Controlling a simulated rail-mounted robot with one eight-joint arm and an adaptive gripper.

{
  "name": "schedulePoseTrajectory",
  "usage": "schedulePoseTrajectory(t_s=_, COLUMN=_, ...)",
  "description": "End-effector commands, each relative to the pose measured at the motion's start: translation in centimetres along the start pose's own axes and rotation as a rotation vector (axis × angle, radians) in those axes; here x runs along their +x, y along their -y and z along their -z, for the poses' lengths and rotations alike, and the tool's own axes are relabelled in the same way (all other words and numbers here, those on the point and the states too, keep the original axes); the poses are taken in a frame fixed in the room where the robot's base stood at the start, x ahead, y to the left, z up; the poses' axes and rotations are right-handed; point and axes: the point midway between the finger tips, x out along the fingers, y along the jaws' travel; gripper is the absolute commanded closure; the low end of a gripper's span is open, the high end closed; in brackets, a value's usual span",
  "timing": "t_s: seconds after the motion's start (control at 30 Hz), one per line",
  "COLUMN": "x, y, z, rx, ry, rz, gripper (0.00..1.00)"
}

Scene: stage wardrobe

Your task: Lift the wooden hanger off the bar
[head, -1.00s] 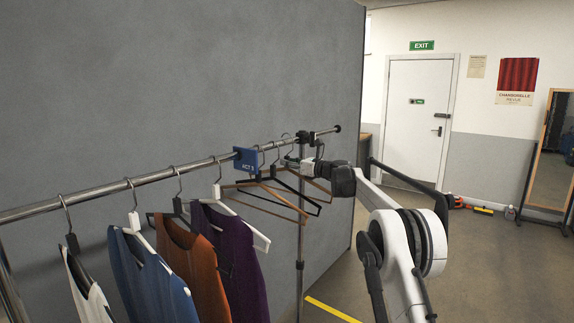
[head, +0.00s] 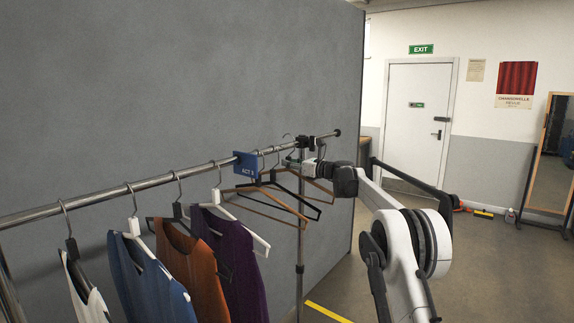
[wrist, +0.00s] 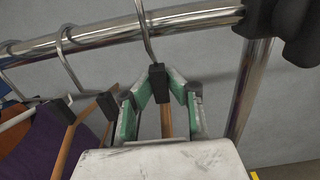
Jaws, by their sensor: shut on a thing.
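The wooden hanger (wrist: 166,124), with a dark neck and a metal hook, is between the fingers of my gripper (wrist: 165,105) in the wrist view. My gripper is shut on it just below the bar. The hook rises past the front of the chrome bar (wrist: 95,33); its top is cut off in this view. In the head view my gripper (head: 296,160) is at the right part of the bar (head: 135,184), and the wooden hanger (head: 319,185) shows partly behind it.
Close on the left hang an empty black hanger (head: 311,210) and an empty brown hanger (head: 250,208). A blue sign (head: 246,165) and several garments (head: 238,258) hang further left. A rail upright (wrist: 249,88) stands close on the right. A grey wall (head: 170,80) is behind.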

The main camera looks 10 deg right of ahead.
Motion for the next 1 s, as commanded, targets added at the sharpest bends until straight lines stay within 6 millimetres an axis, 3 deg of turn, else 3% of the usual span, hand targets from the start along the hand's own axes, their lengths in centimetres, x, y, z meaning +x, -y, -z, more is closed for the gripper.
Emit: schedulePoseTrajectory(t_s=1.0, x=-4.4, y=0.0, z=0.1, rx=0.0, ry=0.0, rz=0.001, gripper=1.0)
